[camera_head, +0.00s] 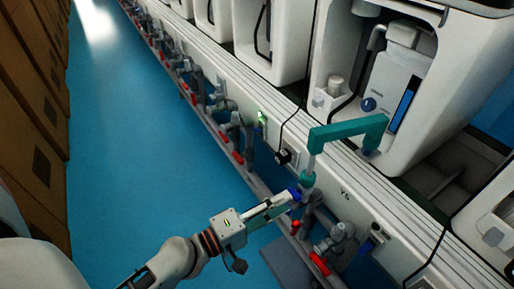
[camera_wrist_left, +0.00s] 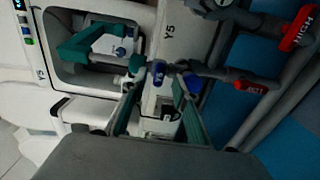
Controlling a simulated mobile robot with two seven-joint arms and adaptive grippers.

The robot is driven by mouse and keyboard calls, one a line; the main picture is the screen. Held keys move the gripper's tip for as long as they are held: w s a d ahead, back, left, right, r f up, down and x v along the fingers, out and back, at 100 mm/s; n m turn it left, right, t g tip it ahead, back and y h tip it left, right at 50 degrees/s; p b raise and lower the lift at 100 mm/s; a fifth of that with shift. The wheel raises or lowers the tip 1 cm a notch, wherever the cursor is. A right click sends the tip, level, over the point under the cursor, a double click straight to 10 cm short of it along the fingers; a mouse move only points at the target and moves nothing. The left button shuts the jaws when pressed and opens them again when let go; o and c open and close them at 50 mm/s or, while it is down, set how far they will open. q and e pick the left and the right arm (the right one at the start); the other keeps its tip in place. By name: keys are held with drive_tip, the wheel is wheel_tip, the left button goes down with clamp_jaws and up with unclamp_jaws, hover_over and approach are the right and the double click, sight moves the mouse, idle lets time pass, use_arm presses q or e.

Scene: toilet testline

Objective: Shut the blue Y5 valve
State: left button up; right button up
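The blue valve handle (camera_head: 295,194) sits on the grey pipework below the Y5 label (camera_head: 345,193). In the left wrist view the blue handle (camera_wrist_left: 158,72) lies just past my fingertips, roughly in line with the gap between them. A second blue piece (camera_wrist_left: 192,85) shows near the right finger. My left gripper (camera_head: 287,200) reaches in from the lower left, with its tips close to the handle. In the left wrist view its two fingers (camera_wrist_left: 155,88) stand apart with nothing clearly held. I cannot tell whether they touch the handle. My right gripper is not in view.
Red handles (camera_head: 319,264) sit on the pipes nearby. A row of similar valves runs up to the left. The blue floor (camera_head: 130,150) is clear; brown boxes (camera_head: 35,90) line the left.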

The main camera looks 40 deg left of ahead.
use_arm(q)
drive_tip(key=v, duration=0.9)
drive_tip(key=shift+s, duration=0.15)
